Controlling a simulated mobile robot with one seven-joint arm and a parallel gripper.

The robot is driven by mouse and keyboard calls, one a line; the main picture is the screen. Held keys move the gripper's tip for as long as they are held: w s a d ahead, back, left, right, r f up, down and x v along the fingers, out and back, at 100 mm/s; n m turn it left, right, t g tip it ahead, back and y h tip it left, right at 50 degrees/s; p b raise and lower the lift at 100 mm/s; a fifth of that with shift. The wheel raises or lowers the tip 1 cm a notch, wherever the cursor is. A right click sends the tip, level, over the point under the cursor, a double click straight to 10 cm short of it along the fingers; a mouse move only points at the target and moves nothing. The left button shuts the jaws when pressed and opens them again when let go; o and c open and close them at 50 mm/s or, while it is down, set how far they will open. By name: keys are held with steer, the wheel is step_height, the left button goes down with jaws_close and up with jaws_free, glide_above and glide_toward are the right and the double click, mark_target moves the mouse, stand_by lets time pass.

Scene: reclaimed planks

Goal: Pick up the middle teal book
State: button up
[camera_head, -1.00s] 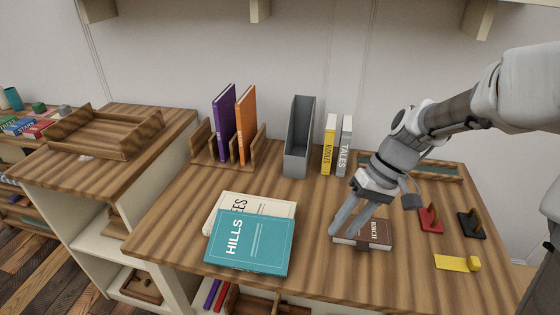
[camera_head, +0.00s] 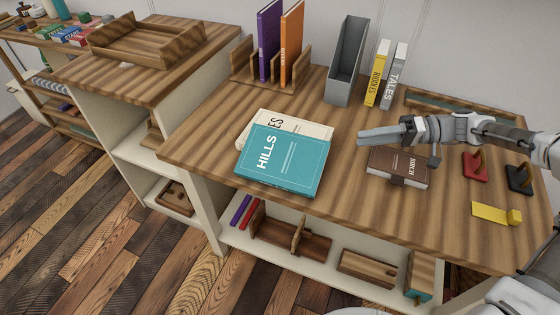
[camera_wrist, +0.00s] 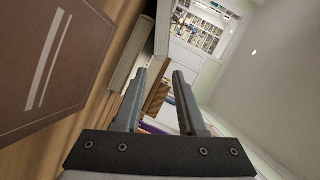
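A teal book (camera_head: 300,175) with HILLS on its cover lies flat near the desk's front edge. It rests partly on a cream book (camera_head: 318,130), whose far part shows behind it. My gripper (camera_head: 360,138) is to the right of the teal book, above the desk, with its fingers pointing left. It is apart from the teal book and near the brown BIRCH book (camera_head: 393,163). In the wrist view, my gripper (camera_wrist: 159,74) has its two fingers apart with nothing held between them. A brown cover (camera_wrist: 45,60) fills the left there; the teal book cannot be made out.
A wooden rack (camera_head: 242,68) holds purple and orange books. A grey file box (camera_head: 345,60) and upright yellow (camera_head: 377,72) and grey (camera_head: 394,78) books stand behind. Red (camera_head: 474,165) and black (camera_head: 519,178) bookends and a yellow one (camera_head: 490,213) lie right. The desk's left part is clear.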

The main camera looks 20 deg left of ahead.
steer(key=shift+w+d+f+y, duration=0.1)
steer(key=shift+w+d+y, duration=0.15)
steer(key=shift+w+y, duration=0.15)
steer(key=b, duration=0.3)
glide_toward(300, 136)
steer(key=a, duration=0.1)
steer(key=s+a+f, duration=0.1)
steer(key=a, duration=0.1)
steer(key=a+f, duration=0.1)
steer(key=shift+s+a+f, duration=0.15)
steer(key=shift+s+a, duration=0.05)
steer(key=shift+s, duration=0.05)
steer(key=a+b, duration=0.1)
steer(key=a, duration=0.3)
steer(key=shift+w+a+f+b, duration=0.1)
steer(key=shift+a+b, duration=0.2)
steer(key=shift+a, duration=0.5)
jaws_close()
